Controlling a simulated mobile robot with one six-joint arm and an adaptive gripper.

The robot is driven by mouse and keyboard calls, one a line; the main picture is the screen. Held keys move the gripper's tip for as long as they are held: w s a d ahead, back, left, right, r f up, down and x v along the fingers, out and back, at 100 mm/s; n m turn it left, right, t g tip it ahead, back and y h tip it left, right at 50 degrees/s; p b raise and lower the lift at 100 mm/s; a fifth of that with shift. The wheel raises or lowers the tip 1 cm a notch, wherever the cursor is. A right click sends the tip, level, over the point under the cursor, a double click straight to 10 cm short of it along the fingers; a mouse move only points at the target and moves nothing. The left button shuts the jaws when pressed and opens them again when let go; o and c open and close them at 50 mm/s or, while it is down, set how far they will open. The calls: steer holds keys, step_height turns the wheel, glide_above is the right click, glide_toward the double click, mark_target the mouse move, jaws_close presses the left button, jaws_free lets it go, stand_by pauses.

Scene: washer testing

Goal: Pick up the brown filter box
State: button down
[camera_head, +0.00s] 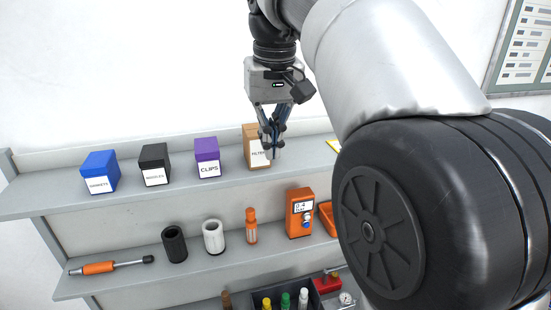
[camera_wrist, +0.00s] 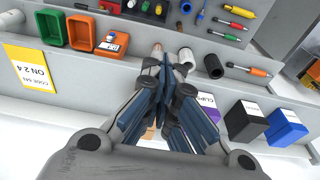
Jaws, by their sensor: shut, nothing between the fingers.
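The brown filter box (camera_head: 254,150) stands upright on the top shelf, at the right end of a row of boxes, its white label partly hidden behind my gripper. My gripper (camera_head: 272,150) points down in front of the box's right side, its fingers shut and empty. I cannot tell whether the fingers touch the box. In the wrist view my gripper (camera_wrist: 160,90) covers most of the place where the box stands, and only a small tan patch (camera_wrist: 149,134) shows beside the fingers.
Purple clips (camera_head: 207,157), black (camera_head: 154,164) and blue (camera_head: 100,171) boxes stand to the left on the top shelf (camera_head: 60,197). The shelf below holds a screwdriver (camera_head: 99,267), cylinders, an orange bottle and an orange meter (camera_head: 300,212). A yellow-edged sign (camera_wrist: 30,68) is on the other side.

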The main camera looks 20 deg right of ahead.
steer(key=s, duration=0.3)
steer(key=p, duration=0.6)
glide_toward(256, 130)
step_height(256, 130, down, 5)
steer(key=shift+f, duration=0.1)
steer(key=shift+w+f+p, duration=0.1)
steer(key=shift+w+p, duration=0.4)
steer(key=shift+w, duration=0.3)
steer(key=shift+f, duration=0.55)
steer(key=shift+s+f+b, duration=0.1)
steer(key=shift+f+b, duration=0.3)
steer(key=shift+f, duration=0.05)
steer(key=shift+s+f, duration=0.1)
steer(key=shift+f, duration=0.05)
